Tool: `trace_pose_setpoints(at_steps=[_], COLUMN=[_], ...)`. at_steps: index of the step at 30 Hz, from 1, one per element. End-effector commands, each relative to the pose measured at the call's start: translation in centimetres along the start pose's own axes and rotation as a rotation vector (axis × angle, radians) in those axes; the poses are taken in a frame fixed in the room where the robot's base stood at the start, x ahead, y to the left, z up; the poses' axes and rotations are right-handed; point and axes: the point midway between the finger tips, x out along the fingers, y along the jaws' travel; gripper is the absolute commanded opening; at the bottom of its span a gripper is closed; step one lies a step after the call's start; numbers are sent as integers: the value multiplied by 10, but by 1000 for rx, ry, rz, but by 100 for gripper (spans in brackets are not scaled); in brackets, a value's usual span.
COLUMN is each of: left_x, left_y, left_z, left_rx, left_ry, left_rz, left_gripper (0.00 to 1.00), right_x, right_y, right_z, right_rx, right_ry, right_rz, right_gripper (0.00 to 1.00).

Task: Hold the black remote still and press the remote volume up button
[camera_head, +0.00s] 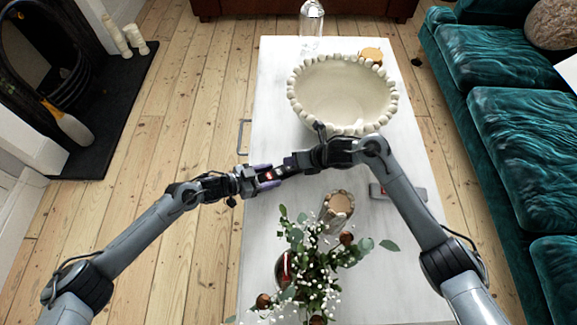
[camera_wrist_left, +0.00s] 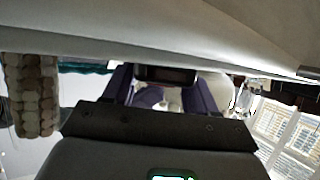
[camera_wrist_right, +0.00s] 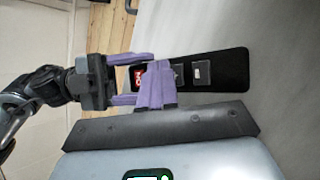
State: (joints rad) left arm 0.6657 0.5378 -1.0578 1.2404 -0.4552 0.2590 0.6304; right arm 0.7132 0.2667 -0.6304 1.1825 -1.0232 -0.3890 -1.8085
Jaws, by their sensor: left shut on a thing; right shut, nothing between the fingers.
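The black remote (camera_wrist_right: 220,72) lies lengthwise across the right wrist view, with a red mark near its left end and grey button blocks along its face. My left gripper (camera_head: 266,178) is shut on its left end, one purple finger along each long side. In the left wrist view the remote's dark end (camera_wrist_left: 165,74) shows between the two fingers. My right gripper (camera_wrist_right: 157,78) is shut and empty, its fingertips over the remote's face just right of the red mark. They hide the buttons beneath. I cannot tell whether they touch.
A large beaded bowl (camera_head: 345,95) stands behind the grippers. A grey object (camera_head: 400,191) lies at the right edge.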

Motion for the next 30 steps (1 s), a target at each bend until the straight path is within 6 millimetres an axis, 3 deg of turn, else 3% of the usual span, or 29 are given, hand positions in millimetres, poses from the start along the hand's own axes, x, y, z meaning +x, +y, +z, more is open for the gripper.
trace_pose_setpoints(at_steps=[30], left_x=[0], left_y=[0], left_z=[0], left_rx=[0], left_ry=[0], left_rz=[0], left_gripper=[23], right_x=[6], right_y=[-5], right_z=[-4], right_rx=[0], right_ry=[0], right_rz=[0], right_gripper=[0])
